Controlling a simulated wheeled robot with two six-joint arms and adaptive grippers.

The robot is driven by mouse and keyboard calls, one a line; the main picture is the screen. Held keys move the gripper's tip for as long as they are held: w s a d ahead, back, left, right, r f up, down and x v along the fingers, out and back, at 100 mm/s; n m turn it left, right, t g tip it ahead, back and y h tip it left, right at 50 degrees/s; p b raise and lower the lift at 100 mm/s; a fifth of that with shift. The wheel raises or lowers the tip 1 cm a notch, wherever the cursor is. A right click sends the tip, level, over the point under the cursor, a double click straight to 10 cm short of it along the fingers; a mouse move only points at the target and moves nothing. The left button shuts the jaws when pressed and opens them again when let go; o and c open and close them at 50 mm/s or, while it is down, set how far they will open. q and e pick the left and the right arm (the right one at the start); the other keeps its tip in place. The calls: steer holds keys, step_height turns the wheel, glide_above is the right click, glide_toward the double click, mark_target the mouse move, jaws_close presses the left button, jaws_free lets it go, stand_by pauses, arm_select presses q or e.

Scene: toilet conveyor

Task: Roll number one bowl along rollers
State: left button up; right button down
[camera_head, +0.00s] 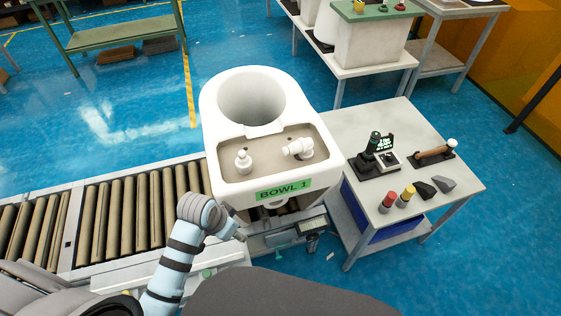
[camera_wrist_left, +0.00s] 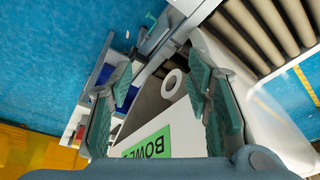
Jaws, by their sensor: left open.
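The white bowl with the green label "BOWL 1" (camera_head: 222,100) stands upright at the right end of the roller conveyor. Its round opening is at the back, and two white fittings sit on its beige top. My left gripper (camera_head: 239,236) is low beside the bowl's front left corner. The left wrist view shows the open, empty jaws (camera_wrist_left: 163,80), with part of the white bowl (camera_wrist_left: 190,142) and its green label between and behind the fingers. I cannot tell whether a finger touches the bowl. My right gripper is not in view.
Brown rollers (camera_head: 125,215) run left from the bowl. A grey side table (camera_head: 350,125) with a dark tool, colored cylinders and dark blocks stands right of it. A scale-like device (camera_head: 312,225) sits below the bowl's front. Further tables stand behind on the blue floor.

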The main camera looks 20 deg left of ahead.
arm_select(q)
step_height(320, 180, up, 7)
steer(key=p, duration=0.1)
steer(key=m+h, duration=0.3)
steer(key=m, duration=0.4)
glide_toward(280, 175)
steer(key=shift+g, duration=0.3)
steer(key=b+x, duration=0.1)
steer(key=x, duration=0.4)
steer(key=b+x, duration=0.2)
steer(key=x, duration=0.3)
steer(key=shift+w+d, duration=0.1)
steer(key=shift+w, duration=0.15)
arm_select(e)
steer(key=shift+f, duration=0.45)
arm_select(q)
jaws_close()
